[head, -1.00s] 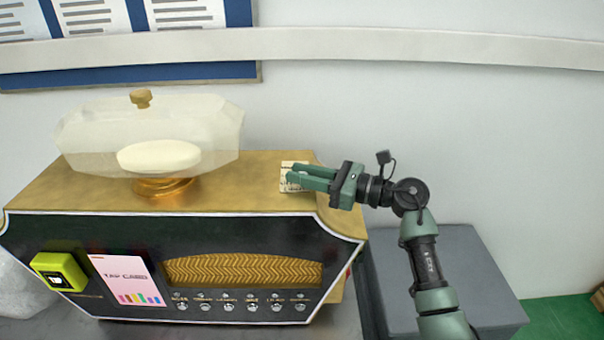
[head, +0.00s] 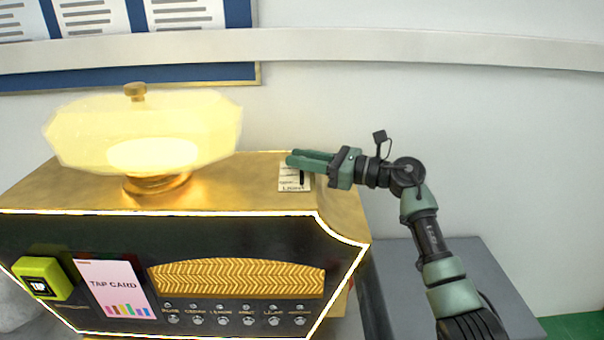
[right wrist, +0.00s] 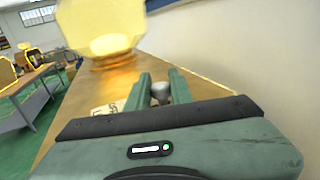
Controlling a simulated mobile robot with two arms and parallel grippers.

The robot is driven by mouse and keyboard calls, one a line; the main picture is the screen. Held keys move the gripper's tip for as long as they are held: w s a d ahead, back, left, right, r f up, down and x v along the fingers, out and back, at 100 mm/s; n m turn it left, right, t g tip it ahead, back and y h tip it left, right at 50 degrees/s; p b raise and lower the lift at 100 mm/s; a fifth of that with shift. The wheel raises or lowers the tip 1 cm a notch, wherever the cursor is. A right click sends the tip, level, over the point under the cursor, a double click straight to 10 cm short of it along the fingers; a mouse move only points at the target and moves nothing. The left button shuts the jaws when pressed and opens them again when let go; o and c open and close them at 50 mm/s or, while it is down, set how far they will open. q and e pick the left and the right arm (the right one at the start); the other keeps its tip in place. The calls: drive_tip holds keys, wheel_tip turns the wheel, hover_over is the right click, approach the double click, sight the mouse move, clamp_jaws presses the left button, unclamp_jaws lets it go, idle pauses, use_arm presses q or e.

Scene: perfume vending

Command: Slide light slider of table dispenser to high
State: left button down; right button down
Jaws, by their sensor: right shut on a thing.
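The table dispenser is a gold-topped box (head: 230,195) with a dark front, and a faceted lamp bottle (head: 145,130) on top glows warm yellow. The light slider plate (head: 290,184), a small pale label with a dark slot, lies on the top near the right end. My right gripper (head: 290,160) is over the far end of this plate, its fingers pointing left. In the right wrist view the fingers (right wrist: 156,88) are closed around a small grey knob (right wrist: 160,92). The pale plate (right wrist: 106,110) shows beside them. My left gripper is not in view.
The dispenser front has a yellow-green tap box (head: 41,279), a pink tap card (head: 112,288) and a row of several buttons (head: 222,320). A wall with a pale rail (head: 400,48) stands behind. A grey box (head: 400,290) stands at the right.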

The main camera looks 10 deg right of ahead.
drive_tip(key=shift+w+d+r, duration=0.1)
drive_tip(key=shift+d+r, duration=0.05)
drive_tip(key=shift+r, duration=0.1)
drive_tip(key=c, duration=1.3)
unclamp_jaws()
drive_tip(key=shift+o, duration=0.2)
drive_tip(key=shift+w+f, duration=0.15)
drive_tip(key=shift+f, duration=0.05)
drive_tip(key=shift+s+d+f, duration=0.1)
drive_tip(key=shift+s+d, duration=0.15)
drive_tip(key=shift+d, duration=0.05)
drive_tip(key=b+v, duration=0.2)
drive_tip(key=v, duration=0.5)
